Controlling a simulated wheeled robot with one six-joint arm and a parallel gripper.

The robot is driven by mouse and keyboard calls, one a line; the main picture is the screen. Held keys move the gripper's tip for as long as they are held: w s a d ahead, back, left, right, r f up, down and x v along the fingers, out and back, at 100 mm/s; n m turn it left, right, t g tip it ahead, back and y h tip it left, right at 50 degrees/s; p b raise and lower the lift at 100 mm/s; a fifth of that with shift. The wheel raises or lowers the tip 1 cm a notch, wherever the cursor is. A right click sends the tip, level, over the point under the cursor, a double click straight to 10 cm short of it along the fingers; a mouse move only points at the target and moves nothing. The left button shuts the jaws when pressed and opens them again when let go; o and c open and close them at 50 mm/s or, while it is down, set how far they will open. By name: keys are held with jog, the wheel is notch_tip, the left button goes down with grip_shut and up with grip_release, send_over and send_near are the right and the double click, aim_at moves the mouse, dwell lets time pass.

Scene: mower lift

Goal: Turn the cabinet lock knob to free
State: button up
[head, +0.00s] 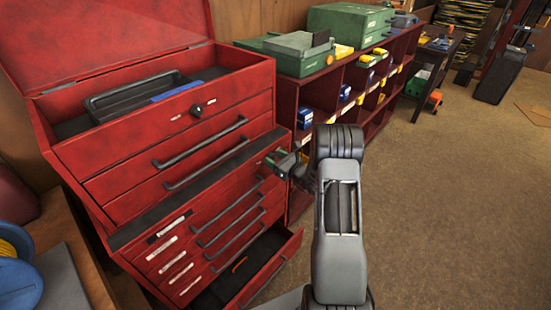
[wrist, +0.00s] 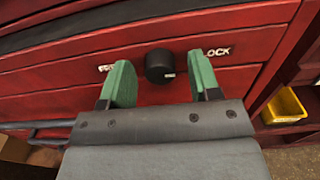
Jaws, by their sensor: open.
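The black lock knob (wrist: 158,66) sits on the red cabinet front (wrist: 60,75) in the wrist view. A partly covered white label (wrist: 106,69) is on its left, and a LOCK label (wrist: 217,51) is on its right. A pale mark shows low on the knob. My gripper (wrist: 161,76) is open, with one green finger on each side of the knob and visible gaps between. In the head view my gripper (head: 277,161) is at the right end of the red cabinet (head: 140,235), below the dark ledge; it hides the knob there.
A red top chest (head: 100,160) stands above with its lid open and another black knob (head: 197,110). A low drawer (head: 268,268) is pulled out. A shelf unit (head: 290,75) with bins stands to the right; a yellow bin (wrist: 284,104) is close by. Floor at right is open.

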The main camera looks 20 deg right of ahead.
jog(key=c, duration=0.9)
